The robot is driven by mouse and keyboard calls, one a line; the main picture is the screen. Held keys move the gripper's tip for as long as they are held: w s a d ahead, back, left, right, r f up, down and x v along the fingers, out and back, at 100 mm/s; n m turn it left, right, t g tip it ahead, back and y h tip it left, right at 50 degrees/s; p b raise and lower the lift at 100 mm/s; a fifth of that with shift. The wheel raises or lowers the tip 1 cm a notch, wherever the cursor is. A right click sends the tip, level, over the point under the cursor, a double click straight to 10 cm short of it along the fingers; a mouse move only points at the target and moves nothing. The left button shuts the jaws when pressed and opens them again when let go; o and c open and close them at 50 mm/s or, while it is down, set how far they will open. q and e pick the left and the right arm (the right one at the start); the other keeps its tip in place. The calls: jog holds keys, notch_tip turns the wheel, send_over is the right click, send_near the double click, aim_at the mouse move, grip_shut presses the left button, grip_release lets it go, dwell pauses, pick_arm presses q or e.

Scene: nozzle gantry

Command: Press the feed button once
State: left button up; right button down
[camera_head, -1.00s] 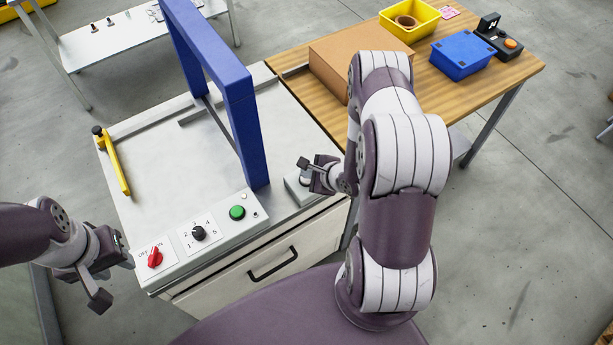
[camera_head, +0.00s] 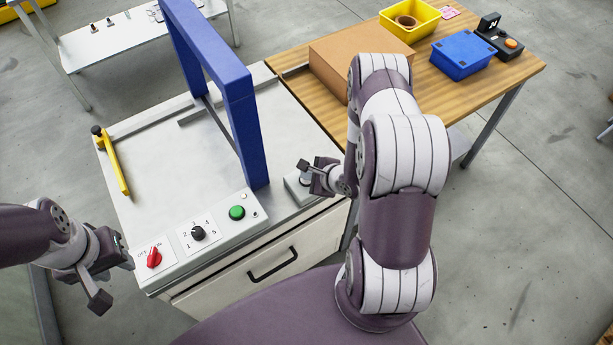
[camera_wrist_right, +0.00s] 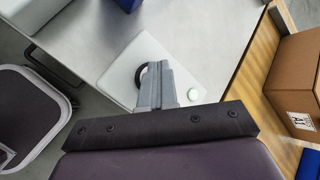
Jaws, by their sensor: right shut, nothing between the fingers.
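A small pale box (camera_head: 295,192) sits at the right front corner of the bench, partly hidden by my right gripper (camera_head: 305,170). In the right wrist view the box (camera_wrist_right: 117,78) carries a dark round part (camera_wrist_right: 140,76), mostly covered by my shut, empty right fingers (camera_wrist_right: 155,72). The fingertips are over this part; I cannot tell whether they touch it. My left gripper (camera_head: 112,281) is open and empty, left of the control panel.
The control panel (camera_head: 218,239) has a red switch (camera_head: 154,258), a black dial (camera_head: 198,233) and a green button (camera_head: 237,213). A blue gantry (camera_head: 243,125) stands behind it. A cardboard box (camera_head: 330,62) rests on the wooden table (camera_head: 513,68). The bench middle is clear.

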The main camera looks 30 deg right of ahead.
jog(key=shift+r+p, duration=0.9)
jog(key=shift+p, duration=0.05)
notch_tip(320, 180, up, 5)
jog(key=p, duration=0.5)
dwell(0.5)
